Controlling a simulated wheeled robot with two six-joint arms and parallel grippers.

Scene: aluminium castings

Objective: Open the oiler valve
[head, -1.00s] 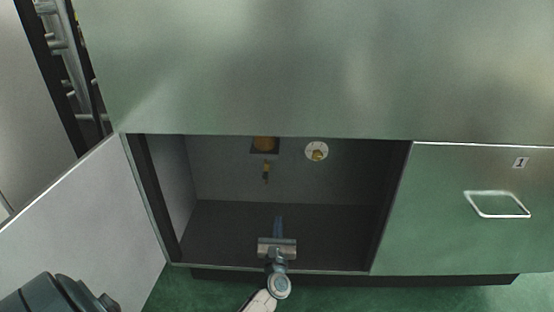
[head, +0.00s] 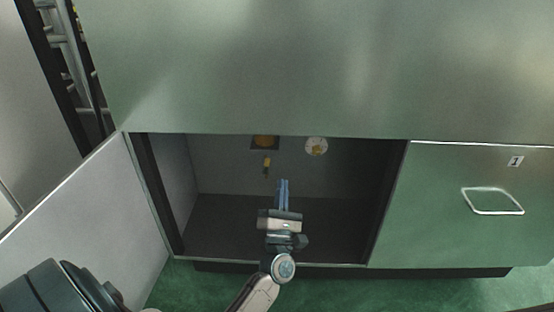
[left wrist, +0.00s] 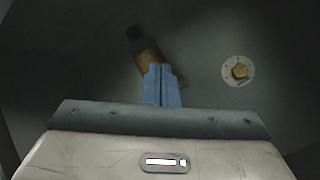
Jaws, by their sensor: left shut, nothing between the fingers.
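Inside the open cabinet, a small brass-coloured fitting (head: 266,162) with a dark lower end hangs on the back wall, below an amber part on a dark square plate (head: 264,142). I cannot tell which of these is the valve itself. My left gripper (head: 283,182) is shut and empty, its blue fingers pointing into the cabinet, below and slightly right of the fitting. In the left wrist view, the fingertips (left wrist: 160,68) overlap the lower end of a brass and black part (left wrist: 147,50); contact cannot be told. My right gripper is out of view.
A round white disc with a brass centre (head: 316,146) is on the back wall to the right; it also shows in the left wrist view (left wrist: 238,71). The open door (head: 90,210) stands left. A closed green front with a handle (head: 492,201) is right. The cabinet floor (head: 225,225) is clear.

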